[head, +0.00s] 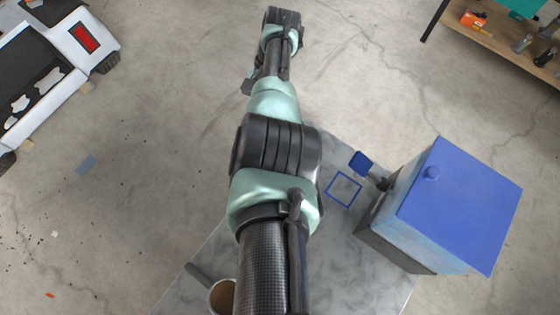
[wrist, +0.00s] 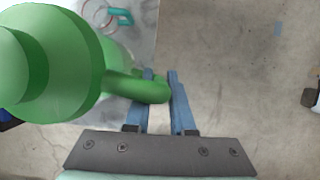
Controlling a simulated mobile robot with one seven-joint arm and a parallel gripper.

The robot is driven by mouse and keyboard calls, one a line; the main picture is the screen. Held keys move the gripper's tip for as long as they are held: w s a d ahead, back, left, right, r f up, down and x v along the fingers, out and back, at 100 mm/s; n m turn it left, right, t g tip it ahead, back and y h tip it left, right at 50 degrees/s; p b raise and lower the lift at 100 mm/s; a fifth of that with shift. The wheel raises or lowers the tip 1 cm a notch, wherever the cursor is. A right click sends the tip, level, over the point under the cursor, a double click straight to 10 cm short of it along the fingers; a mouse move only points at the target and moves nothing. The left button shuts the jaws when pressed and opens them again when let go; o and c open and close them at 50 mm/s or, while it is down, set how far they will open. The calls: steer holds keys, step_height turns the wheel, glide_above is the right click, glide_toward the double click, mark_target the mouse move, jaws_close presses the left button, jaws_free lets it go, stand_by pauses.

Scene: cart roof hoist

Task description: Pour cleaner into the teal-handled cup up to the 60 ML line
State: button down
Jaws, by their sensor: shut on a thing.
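A green jug (wrist: 45,65) with a side handle (wrist: 140,87) fills the left of the wrist view, close to the camera. My gripper (wrist: 159,78), with two blue fingers, is shut on the jug's handle. The cup's teal handle (wrist: 121,16) shows at the top of the wrist view, past the jug. Beside it is a clear round body with a reddish ring (wrist: 98,13), partly cut off by the frame edge. I cannot read its marks or see any liquid level. In the head view my arm hides the jug, the teal-handled cup and the gripper's fingers.
A grey marbled table (head: 335,235) carries a blue-topped box (head: 460,207) with a nozzle, near a blue square outline (head: 343,189). A brown-filled cup (head: 222,297) stands at the table's front. A white vehicle (head: 50,75) is at left; a wooden shelf (head: 500,45) is at upper right.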

steer(key=shift+s+a+f+m+t+y+p, duration=0.3)
steer(key=shift+s+a+f+m, duration=0.35)
steer(key=shift+s+f+m, duration=0.3)
steer(key=shift+s+a+f+m+t+y+p, duration=0.2)
steer(key=shift+s+a+f+m+t+p, duration=0.15)
steer(key=shift+s+a+f+m, duration=0.45)
steer(key=shift+s+d+m, duration=0.1)
steer(key=shift+d+m, duration=0.15)
steer(key=p, duration=0.1)
steer(key=w+r+t+p, duration=0.1)
steer(key=r+t+y+p, duration=0.1)
steer(key=shift+w+a+r, duration=0.15)
steer(key=shift+a+r, duration=0.05)
steer(key=shift+a, duration=0.1)
